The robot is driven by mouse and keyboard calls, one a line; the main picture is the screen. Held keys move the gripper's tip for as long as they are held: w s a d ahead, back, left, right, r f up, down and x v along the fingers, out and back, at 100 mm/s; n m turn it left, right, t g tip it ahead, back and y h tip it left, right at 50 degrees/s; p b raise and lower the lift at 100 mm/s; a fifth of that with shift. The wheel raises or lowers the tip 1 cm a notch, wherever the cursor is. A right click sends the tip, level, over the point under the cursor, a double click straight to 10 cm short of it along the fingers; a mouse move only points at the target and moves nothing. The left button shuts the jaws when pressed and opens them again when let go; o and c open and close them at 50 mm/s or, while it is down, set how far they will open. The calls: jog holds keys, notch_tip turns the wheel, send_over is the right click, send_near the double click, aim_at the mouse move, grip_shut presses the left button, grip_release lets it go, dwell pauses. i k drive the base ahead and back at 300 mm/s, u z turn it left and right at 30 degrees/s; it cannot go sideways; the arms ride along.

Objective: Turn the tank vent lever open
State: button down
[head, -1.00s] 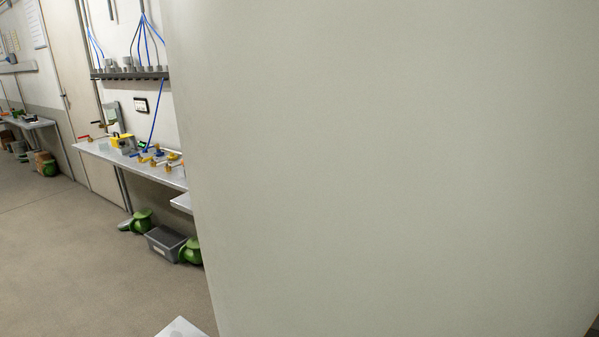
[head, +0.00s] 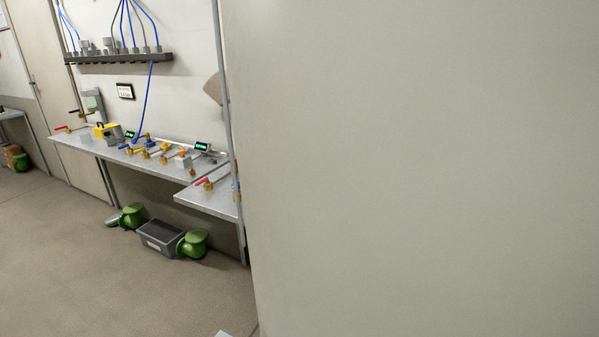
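Several small valves with coloured levers stand on a long grey bench along the wall. They include a red-handled one (head: 62,128) at the far left end, a blue-handled one (head: 126,147) near the middle and a red-handled one (head: 201,182) on the nearer, lower bench. I cannot tell which, if any, is the tank vent lever; no label is readable at this size. My gripper is not in view.
A large pale upright surface (head: 420,170) fills the right side and hides what lies behind it. Under the long bench (head: 190,170) are a grey bin (head: 160,240) and green objects (head: 194,243). The floor (head: 90,270) at left is clear.

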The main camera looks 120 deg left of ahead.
aim_at(206, 178)
jog(key=z, duration=0.05)
jog(key=k, duration=2.45)
jog(key=u, duration=3.1)
jog(key=i, duration=1.05)
jog(key=u, duration=0.1)
